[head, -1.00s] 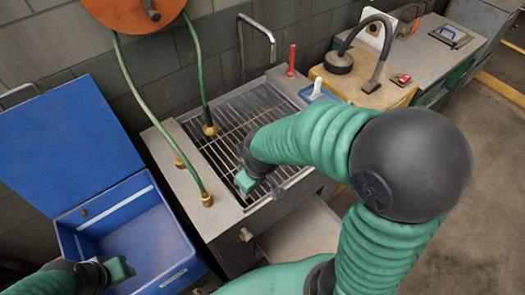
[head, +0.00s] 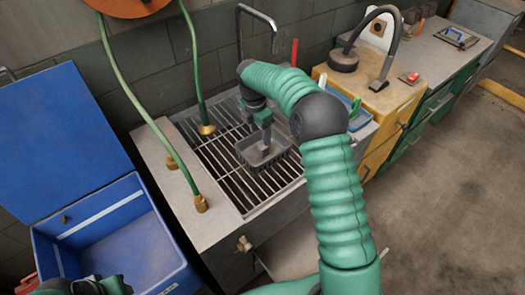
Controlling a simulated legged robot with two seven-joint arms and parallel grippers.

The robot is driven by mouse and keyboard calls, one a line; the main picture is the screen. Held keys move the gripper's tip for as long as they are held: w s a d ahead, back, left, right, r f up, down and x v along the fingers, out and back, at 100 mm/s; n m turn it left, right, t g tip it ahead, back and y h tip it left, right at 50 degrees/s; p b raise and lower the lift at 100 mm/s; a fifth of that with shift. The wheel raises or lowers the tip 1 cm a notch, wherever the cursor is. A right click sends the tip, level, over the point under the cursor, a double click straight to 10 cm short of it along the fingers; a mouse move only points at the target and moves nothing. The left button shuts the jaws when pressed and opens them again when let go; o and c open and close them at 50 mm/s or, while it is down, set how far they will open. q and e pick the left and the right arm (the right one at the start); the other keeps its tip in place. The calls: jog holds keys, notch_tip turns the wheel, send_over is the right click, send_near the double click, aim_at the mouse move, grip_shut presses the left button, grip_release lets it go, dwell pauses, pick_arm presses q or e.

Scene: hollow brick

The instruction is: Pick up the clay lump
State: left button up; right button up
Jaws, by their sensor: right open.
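I cannot make out the clay lump for certain; the inside of a small dark grey basket (head: 279,156) is partly covered by my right gripper. The basket sits on the metal grate of the sink (head: 222,160). My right gripper (head: 263,138) points down over the basket, with its fingertips at or just inside the rim. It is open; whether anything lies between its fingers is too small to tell. My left gripper (head: 100,287) is at the bottom left edge, in front of the blue bin (head: 130,243), and its fingers do not show clearly.
Green hoses with brass fittings (head: 201,203) rise at the sink's left side. A tall metal faucet (head: 240,30) stands behind. A blue tray (head: 362,121) with tools lies right of the sink, beside a yellow cabinet (head: 385,120). The floor at right is clear.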

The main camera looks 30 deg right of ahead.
aim_at(263, 147)
jog(key=f, duration=0.2)
jog(key=d+f, duration=0.1)
jog(key=f, duration=0.5)
jog(key=shift+d, duration=0.2)
jog(key=shift+w+f, duration=0.1)
jog(key=shift+f, duration=0.2)
jog(key=shift+r, duration=0.1)
grip_shut()
